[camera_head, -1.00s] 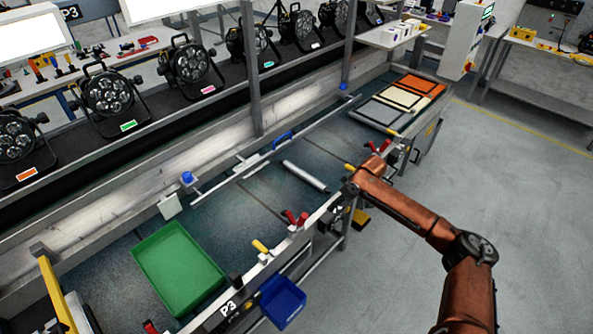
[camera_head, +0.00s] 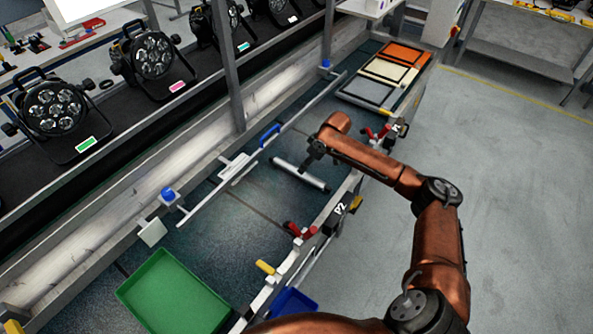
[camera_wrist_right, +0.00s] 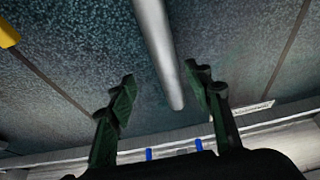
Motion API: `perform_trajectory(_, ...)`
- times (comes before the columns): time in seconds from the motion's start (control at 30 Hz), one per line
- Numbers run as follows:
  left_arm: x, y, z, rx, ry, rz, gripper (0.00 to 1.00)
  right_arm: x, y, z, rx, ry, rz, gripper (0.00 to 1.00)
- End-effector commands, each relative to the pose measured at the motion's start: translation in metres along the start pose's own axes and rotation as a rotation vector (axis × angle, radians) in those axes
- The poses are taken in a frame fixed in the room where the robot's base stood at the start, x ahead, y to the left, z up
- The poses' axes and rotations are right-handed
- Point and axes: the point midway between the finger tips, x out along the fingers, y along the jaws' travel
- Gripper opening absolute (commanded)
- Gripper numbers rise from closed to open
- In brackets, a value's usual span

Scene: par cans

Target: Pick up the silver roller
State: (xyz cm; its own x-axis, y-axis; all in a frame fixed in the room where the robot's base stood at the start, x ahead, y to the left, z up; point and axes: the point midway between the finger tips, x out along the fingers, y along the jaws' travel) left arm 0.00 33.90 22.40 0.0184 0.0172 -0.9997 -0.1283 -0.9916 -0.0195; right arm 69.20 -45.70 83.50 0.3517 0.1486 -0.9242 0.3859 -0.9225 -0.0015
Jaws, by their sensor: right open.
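The silver roller (camera_head: 299,174) lies on the dark bench surface, right of a white-and-blue fixture. In the right wrist view the two dark fingers (camera_wrist_right: 162,90) are spread apart. One end of the roller (camera_wrist_right: 160,45) shows between and beyond the fingertips, with a gap on each side. I cannot tell how far above the roller the fingers are. My left gripper is not in view.
A green bin (camera_head: 172,296) and a blue bin (camera_head: 292,302) are at the near end. Red-handled clamps (camera_head: 300,230) line the bench's front edge. A long metal rail (camera_head: 290,125) runs behind the roller. Orange, cream and grey framed panels (camera_head: 388,70) lie at the far end.

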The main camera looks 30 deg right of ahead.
Motion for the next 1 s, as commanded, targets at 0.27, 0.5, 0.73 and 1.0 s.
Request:
perform_trajectory(0.27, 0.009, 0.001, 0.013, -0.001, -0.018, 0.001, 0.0, 0.026, -0.003, 0.0, 0.001, -0.001, 0.001, 0.47)
perform_trajectory(0.5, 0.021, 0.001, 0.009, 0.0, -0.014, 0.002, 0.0, 0.061, -0.007, -0.001, 0.003, -0.002, 0.001, 0.47)
perform_trajectory(0.73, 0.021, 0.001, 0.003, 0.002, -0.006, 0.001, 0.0, 0.064, -0.006, -0.003, 0.002, 0.001, 0.003, 0.47)
perform_trajectory(1.0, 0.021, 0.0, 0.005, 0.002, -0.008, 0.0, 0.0, 0.064, -0.006, -0.002, 0.002, 0.0, 0.003, 0.31)
